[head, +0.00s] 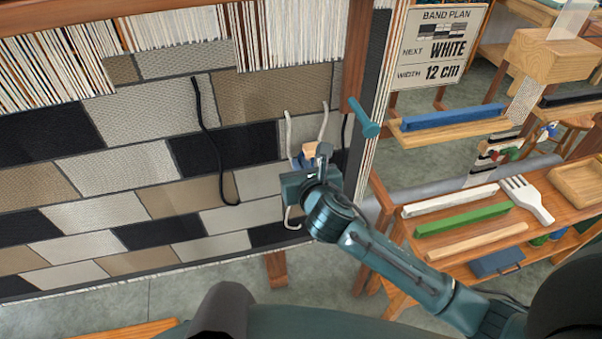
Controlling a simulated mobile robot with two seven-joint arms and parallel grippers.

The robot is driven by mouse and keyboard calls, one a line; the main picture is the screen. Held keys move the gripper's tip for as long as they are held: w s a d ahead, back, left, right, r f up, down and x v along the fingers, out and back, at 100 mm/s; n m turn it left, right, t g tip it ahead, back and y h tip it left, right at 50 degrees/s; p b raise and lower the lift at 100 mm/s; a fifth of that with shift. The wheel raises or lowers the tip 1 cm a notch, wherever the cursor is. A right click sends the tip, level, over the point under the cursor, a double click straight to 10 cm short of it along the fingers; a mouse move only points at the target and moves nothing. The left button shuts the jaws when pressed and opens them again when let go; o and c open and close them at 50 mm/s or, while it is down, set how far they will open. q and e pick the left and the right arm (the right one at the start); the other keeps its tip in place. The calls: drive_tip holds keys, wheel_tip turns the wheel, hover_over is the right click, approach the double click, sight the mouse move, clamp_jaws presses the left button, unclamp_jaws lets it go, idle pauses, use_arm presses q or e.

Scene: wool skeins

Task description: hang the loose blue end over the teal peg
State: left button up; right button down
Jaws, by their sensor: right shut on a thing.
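The teal peg (365,120) sticks out from the wooden post at the right side of the loom. My right gripper (308,163) is in front of the woven cloth, lower and to the left of the peg, apart from it. It is shut at a pale cord (289,128) whose parts show above and below the jaws; the grip itself is mostly hidden. A small blue patch (296,163) and a tan piece (309,148) show at the jaws, too small to identify. I see no clear blue cord end. My left gripper is not in view.
A black cord (207,128) hangs over the cloth to the left. A short dark cord (345,130) hangs close to the post. Right of the loom, a shelf (470,240) carries white, green and tan bars and a white comb. A blue bar (453,116) lies on an upper ledge.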

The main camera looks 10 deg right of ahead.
wheel_tip(320, 180, up, 18)
drive_tip(key=shift+f, duration=0.25)
idle(0.6)
drive_tip(key=shift+d, duration=0.1)
drive_tip(key=d, duration=0.9)
drive_tip(key=shift+w+d+r, duration=0.15)
drive_tip(key=shift+w+r, duration=0.05)
drive_tip(key=shift+r, duration=0.2)
drive_tip(key=d+f, duration=0.1)
drive_tip(key=d, duration=0.8)
drive_tip(key=shift+w+f, duration=0.15)
drive_tip(key=shift+w, duration=0.1)
drive_tip(key=shift+d, duration=0.15)
wheel_tip(320, 180, down, 6)
drive_tip(key=d+b, duration=0.2)
drive_tip(key=b, duration=0.1)
drive_tip(key=shift+s, duration=0.1)
